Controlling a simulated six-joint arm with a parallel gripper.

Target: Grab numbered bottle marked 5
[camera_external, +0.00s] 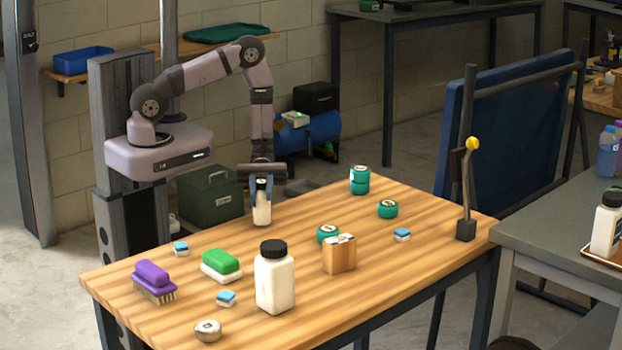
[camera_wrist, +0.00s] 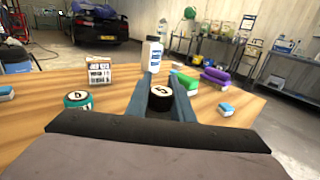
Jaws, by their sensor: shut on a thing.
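A small white bottle (camera_external: 262,213) with a black cap is upright near the table's back edge. Its base looks to be at the table top. In the wrist view its black cap (camera_wrist: 160,97) carries a white disc with a figure that reads as 5. My gripper (camera_external: 262,190) points down with its fingers on both sides of this bottle, shut on it. The fingers also show in the wrist view (camera_wrist: 162,88), flanking the cap. The bottle's body is hidden below the cap there.
A larger white bottle (camera_external: 274,282) stands at the front.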

